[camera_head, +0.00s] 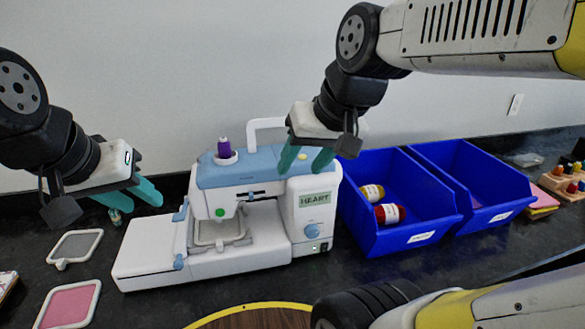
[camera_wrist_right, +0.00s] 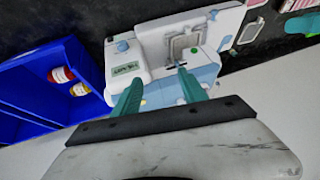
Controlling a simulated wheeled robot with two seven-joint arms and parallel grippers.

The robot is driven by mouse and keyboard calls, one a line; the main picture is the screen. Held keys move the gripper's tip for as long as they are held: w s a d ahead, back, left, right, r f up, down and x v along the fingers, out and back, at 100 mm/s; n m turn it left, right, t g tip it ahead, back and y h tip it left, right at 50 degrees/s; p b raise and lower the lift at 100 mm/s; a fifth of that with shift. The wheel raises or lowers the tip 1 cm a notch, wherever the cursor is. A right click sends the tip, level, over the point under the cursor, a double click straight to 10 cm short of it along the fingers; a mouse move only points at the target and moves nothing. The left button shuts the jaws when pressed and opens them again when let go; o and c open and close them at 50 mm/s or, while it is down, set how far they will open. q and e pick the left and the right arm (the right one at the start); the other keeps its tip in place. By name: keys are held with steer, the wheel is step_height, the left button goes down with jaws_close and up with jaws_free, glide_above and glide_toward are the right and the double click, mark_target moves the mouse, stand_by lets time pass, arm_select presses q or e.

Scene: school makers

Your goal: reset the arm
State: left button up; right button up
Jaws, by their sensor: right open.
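My right gripper (camera_head: 301,171) hangs in the air in front of the upper right part of the white and blue embroidery machine (camera_head: 262,252). Its teal fingers are apart with nothing between them. In the right wrist view the open fingers (camera_wrist_right: 160,80) point toward the machine (camera_wrist_right: 160,62); I cannot tell whether they touch it. My left gripper (camera_head: 137,198) is at the left, above the table and left of the machine. Its teal fingers look apart and empty.
Two blue bins (camera_head: 400,240) stand right of the machine; the nearer holds a yellow bottle (camera_head: 371,192) and a red bottle (camera_head: 389,214). A grey hoop (camera_head: 75,247) and a pink hoop (camera_head: 68,305) lie at the left. A yellow-rimmed round board (camera_head: 255,318) is at the front.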

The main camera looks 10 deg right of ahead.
steer(key=shift+s+d+f, duration=0.15)
steer(key=shift+s+f, duration=0.7)
steer(key=shift+f, duration=0.05)
